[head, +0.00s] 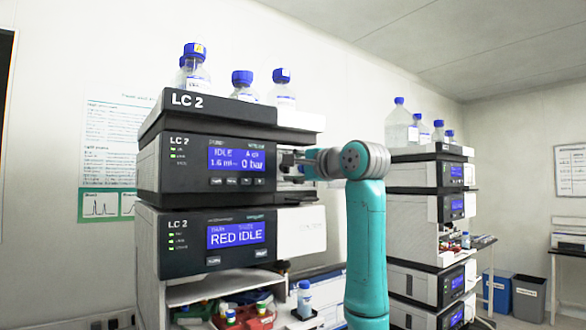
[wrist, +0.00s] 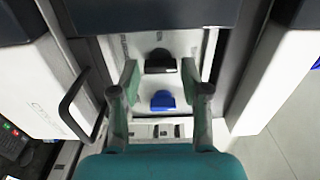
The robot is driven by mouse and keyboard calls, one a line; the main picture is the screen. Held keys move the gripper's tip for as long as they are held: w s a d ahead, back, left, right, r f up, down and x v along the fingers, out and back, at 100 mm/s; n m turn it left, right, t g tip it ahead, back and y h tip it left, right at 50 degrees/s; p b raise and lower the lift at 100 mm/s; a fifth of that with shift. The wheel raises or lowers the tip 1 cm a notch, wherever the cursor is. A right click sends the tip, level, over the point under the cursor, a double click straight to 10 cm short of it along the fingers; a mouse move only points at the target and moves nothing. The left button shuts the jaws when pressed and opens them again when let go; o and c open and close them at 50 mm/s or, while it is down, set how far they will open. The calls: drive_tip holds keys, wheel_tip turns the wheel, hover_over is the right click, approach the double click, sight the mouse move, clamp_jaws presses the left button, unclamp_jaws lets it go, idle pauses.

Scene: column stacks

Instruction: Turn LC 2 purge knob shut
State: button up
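The LC 2 stack (head: 235,190) stands left of centre in the head view. Its upper module shows IDLE and 0 bar. My gripper (head: 296,160) is at the right part of that module's front, small and partly merged with it there. In the wrist view my gripper (wrist: 160,72) is open, with one green-padded finger on each side. A black knob (wrist: 160,61) is between the fingertips on a pale panel, with gaps to both fingers. A blue knob (wrist: 162,100) lies below it, between the fingers too. No label tells which is the purge knob.
Bottles with blue caps (head: 243,84) stand on top of the stack. A white door with a black handle (wrist: 78,103) is left of my gripper, and a white panel (wrist: 262,65) is to the right. A second stack (head: 430,220) stands right of my arm.

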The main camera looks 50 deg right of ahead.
drive_tip(key=v, duration=1.2)
idle(0.5)
